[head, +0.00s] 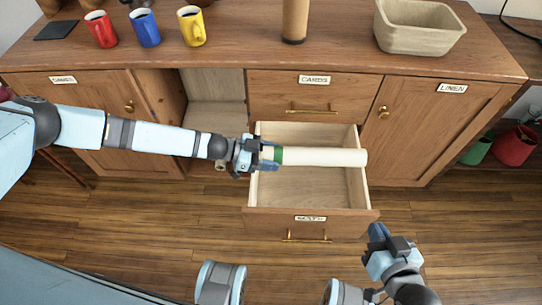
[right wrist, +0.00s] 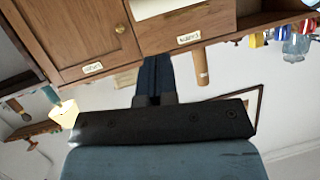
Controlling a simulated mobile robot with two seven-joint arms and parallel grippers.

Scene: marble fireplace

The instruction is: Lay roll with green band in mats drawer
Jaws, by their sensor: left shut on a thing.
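The cream roll (head: 325,157) with a green band (head: 278,154) near its left end is held level, crosswise over the open drawer. Its right end reaches the drawer's right wall in the picture; I cannot tell whether it touches. My left gripper (head: 265,155) is shut on the roll's left end, by the green band. The open lower drawer (head: 310,192) has a pale wooden floor and a small front label that seems to read MATS; it looks empty. My right gripper (head: 377,232) is shut and empty, right of the drawer front; its fingers also show in the right wrist view (right wrist: 155,75).
The cards drawer (head: 313,95) above is closed. The linen door (head: 435,125) is closed. On the top stand red, blue (head: 145,27) and yellow mugs, a brown cylinder (head: 295,20) and a beige basket (head: 418,28). An open compartment (head: 215,95) is left of the drawers.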

